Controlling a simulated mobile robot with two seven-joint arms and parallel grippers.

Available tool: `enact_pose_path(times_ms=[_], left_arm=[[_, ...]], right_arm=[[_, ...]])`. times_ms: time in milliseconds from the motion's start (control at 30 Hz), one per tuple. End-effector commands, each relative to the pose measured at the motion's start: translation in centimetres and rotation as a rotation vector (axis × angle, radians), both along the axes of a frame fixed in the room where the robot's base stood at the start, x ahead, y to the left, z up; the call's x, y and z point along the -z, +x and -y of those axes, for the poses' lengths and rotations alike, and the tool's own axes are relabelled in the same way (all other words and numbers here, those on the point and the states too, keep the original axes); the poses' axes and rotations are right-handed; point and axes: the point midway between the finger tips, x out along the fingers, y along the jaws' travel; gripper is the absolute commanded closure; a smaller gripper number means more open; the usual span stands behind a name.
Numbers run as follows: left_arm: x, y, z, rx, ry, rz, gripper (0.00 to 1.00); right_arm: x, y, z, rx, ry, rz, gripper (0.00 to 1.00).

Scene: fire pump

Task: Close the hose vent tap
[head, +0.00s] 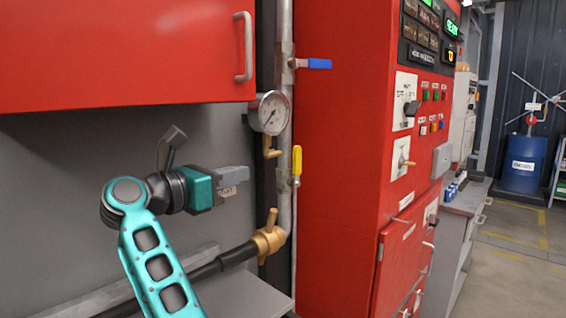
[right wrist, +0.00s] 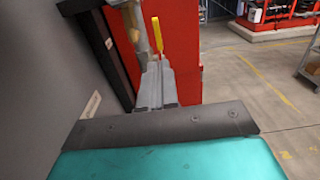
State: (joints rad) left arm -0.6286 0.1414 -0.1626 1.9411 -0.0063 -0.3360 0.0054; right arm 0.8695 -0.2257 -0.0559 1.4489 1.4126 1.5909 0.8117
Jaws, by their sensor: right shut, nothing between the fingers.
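A vertical grey pipe (head: 286,110) carries a yellow lever (head: 297,160), which points along the pipe, and a blue lever (head: 314,63), which sticks out to the right. A small brass tap (head: 270,149) sits below the pressure gauge (head: 270,112). A brass fitting (head: 268,240) with an upright handle joins the black hose (head: 238,256). I cannot tell from labels which is the hose vent tap. My right gripper (head: 246,174) is shut and empty, left of the pipe. In the right wrist view, the yellow lever (right wrist: 157,33) shows just beyond its fingertips (right wrist: 155,72). My left gripper is not in view.
A red cabinet (head: 130,50) hangs above my right gripper. A red control panel (head: 340,150) stands right of the pipe. A grey ledge (head: 245,297) lies below. A blue drum (head: 522,165) stands far right, beyond open floor (head: 510,245).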

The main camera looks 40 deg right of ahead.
Motion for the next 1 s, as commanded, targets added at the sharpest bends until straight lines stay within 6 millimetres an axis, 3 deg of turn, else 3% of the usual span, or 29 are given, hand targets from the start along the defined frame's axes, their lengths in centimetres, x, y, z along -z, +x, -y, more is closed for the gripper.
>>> enact_pose_path(times_ms=[267,700,1000], left_arm=[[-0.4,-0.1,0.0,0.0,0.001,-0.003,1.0],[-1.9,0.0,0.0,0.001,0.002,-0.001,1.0],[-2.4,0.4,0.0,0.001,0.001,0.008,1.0]], right_arm=[[-0.1,0.2,2.7,0.004,-0.002,0.0,1.0],[-0.2,0.9,11.6,0.003,-0.004,-0.003,1.0],[0.0,1.2,13.9,0.0,-0.001,-0.002,1.0]])
